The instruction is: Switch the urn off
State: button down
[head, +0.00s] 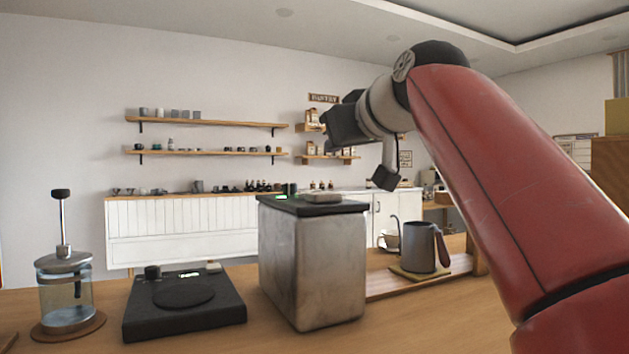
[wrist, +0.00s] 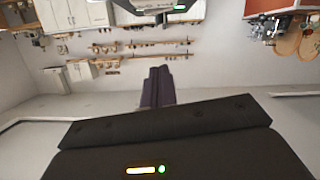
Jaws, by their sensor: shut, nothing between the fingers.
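The likely urn is a boxy, scuffed steel unit (head: 312,265) with a black top, standing on the wooden counter in the middle of the head view. A small green light (head: 282,197) glows at the left of its top, and a flat grey piece (head: 321,197) lies on top. No switch can be made out clearly. My gripper (head: 337,122) is above the unit, pointing left, apart from it and empty. In the wrist view its dark fingers (wrist: 157,86) are together. A dark top with a green light (wrist: 180,8) shows at that view's upper edge.
A black flat device (head: 184,303) with a knob and green display stands left of the steel unit. A glass press (head: 66,295) stands farther left. A grey kettle (head: 420,248) and a cup (head: 388,238) are at right. Bare counter (head: 270,335) lies in front.

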jog(key=p+x, duration=0.1)
jog(key=x, duration=0.9)
jog(key=shift+p, duration=0.3)
jog(key=f+b, duration=0.2)
jog(key=shift+d+f, duration=0.2)
jog(key=shift+f, duration=0.2)
jog(key=shift+w+d+f, duration=0.1)
jog(key=shift+f, duration=0.5)
jog(key=shift+w+d+f+m, duration=0.1)
jog(key=shift+d+f+m, duration=0.05)
jog(key=shift+f+m, duration=0.3)
jog(key=shift+b, duration=0.3)
jog(key=shift+b+v, duration=0.5)
jog(key=shift+v, duration=3.5)
